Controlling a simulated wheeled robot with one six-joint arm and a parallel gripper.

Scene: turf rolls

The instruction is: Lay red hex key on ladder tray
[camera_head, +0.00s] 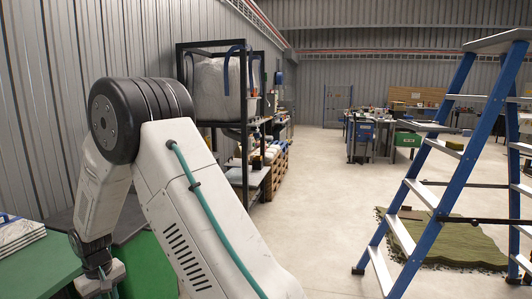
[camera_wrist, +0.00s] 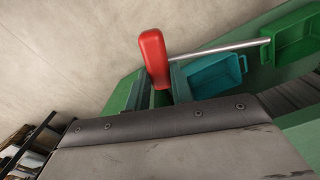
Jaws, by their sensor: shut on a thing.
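The red hex key has a thick red handle (camera_wrist: 154,58) and a straight metal shaft pointing right in the wrist view. My gripper (camera_head: 104,284) is low at the left edge of the head view, beside the green bench. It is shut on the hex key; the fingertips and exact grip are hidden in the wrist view. The hex key cannot be made out in the head view. A blue stepladder (camera_head: 440,190) stands at the right, with a flat grey ladder tray (camera_head: 425,126) at its left side.
Green bench surfaces (camera_head: 38,262) lie at lower left. A teal bin (camera_wrist: 210,78) and a green bin (camera_wrist: 294,38) show behind the key. A black shelf rack (camera_head: 245,140) stands along the left wall. Green turf (camera_head: 455,243) lies under the ladder. The middle floor is clear.

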